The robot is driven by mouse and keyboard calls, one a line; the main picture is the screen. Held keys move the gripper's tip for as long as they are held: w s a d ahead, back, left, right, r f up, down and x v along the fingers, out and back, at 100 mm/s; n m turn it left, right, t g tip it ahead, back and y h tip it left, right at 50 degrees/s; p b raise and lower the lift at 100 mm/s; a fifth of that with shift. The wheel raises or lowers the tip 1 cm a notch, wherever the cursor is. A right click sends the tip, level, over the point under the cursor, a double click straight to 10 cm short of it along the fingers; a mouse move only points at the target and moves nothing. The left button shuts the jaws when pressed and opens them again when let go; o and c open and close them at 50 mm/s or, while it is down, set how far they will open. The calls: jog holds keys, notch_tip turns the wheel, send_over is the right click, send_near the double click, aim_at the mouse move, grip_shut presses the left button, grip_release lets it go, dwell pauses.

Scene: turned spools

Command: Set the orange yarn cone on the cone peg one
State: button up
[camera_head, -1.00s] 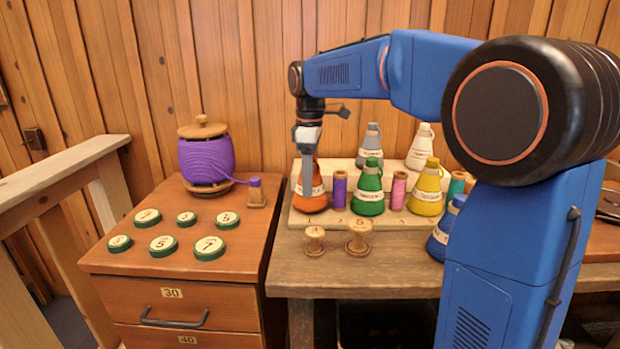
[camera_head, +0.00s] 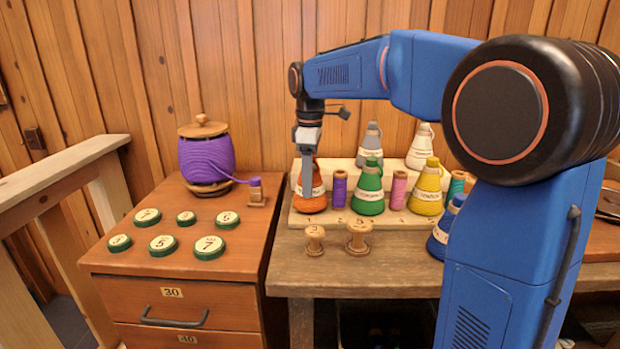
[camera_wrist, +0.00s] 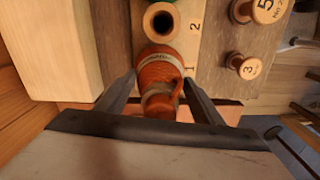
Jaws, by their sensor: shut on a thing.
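The orange yarn cone (camera_head: 310,203) stands at the left end of the front step of the wooden rack, by the number 1. It also shows in the wrist view (camera_wrist: 159,72), with a pale label band around it. My gripper (camera_head: 306,180) reaches down from above and is shut on the cone, one finger on each side in the wrist view (camera_wrist: 158,95). The cone looks upright. Peg one is hidden, and I cannot tell whether the cone's base touches the rack.
A purple spool (camera_head: 339,189) and a green cone (camera_head: 368,190) stand close to the right. Two wooden spools (camera_head: 358,238) stand in front on the bench. Grey (camera_head: 370,143) and white cones (camera_head: 421,148) stand on the rear step. A drawer cabinet (camera_head: 180,260) stands left.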

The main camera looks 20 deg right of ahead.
jog(key=shift+f, duration=0.4)
jog(key=o, duration=1.1)
jog(key=shift+r, duration=5.5)
